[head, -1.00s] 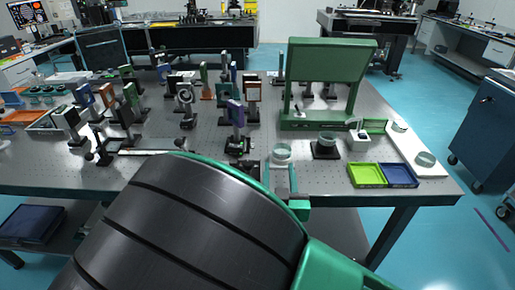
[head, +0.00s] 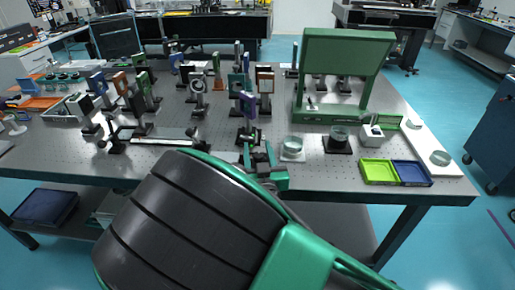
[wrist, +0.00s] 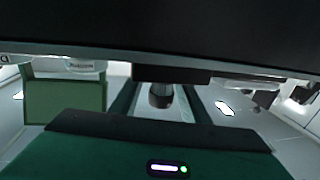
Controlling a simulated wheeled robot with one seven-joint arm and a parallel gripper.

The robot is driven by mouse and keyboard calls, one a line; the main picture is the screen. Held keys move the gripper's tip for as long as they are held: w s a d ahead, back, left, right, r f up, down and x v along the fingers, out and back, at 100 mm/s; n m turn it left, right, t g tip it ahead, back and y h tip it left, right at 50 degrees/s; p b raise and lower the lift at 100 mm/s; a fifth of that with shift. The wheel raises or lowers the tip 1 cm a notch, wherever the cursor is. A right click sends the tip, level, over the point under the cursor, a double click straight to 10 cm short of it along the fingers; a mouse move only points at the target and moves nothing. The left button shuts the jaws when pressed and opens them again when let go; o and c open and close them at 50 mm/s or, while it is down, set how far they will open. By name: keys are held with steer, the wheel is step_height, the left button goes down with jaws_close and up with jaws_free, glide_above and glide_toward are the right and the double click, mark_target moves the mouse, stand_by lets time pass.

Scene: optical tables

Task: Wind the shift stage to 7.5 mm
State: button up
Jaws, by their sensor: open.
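The shift stage (head: 250,138) is a small dark stage near the front middle of the table, carrying an upright purple-blue mount (head: 248,104). My green gripper (head: 258,155) is directly in front of it at the table's front edge, pointing at it. In the wrist view, a dark round knob (wrist: 160,96) shows between the two dark green fingers of my gripper (wrist: 155,105). The fingers are open, with gaps on both sides of the knob. No scale reading is legible.
A glass dish (head: 292,148) stands close to the right of my gripper. A dark-based dish (head: 339,140), a green tray (head: 379,172) and a blue tray (head: 412,173) are farther right. A green panel (head: 345,66) rises behind. A flat rail (head: 165,140) lies left.

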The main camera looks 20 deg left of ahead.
mark_target(262, 154)
steer(key=shift+w+a, duration=0.2)
steer(key=shift+w, duration=0.25)
steer(key=c, duration=1.1)
steer(key=shift+o, duration=0.2)
steer(key=shift+m+h, duration=0.4)
steer(key=shift+h, duration=0.2)
steer(key=m+h, duration=0.1)
steer(key=t+h, duration=0.1)
steer(key=shift+w+d+m+h, duration=0.1)
steer(key=shift+d+m+h, duration=0.2)
steer(key=shift+d+m, duration=0.1)
steer(key=m+h, duration=0.1)
steer(key=h, duration=0.1)
steer(key=d+m+h, duration=0.1)
steer(key=m+h, duration=0.1)
steer(key=h, duration=0.1)
steer(key=shift+m+t+h, duration=0.3)
steer(key=m+h, duration=0.1)
steer(key=h, duration=0.1)
steer(key=d+m+g+h, duration=0.1)
steer(key=m+h, duration=0.1)
steer(key=h, duration=0.1)
steer(key=shift+s+d+m+g+h, duration=0.25)
steer(key=shift+m+g+h, duration=0.5)
steer(key=shift+h, duration=0.25)
steer(key=shift+s+d+m+g+h, duration=0.1)
steer(key=shift+d+m+g+h, duration=0.1)
steer(key=shift+m+g+h, duration=0.55)
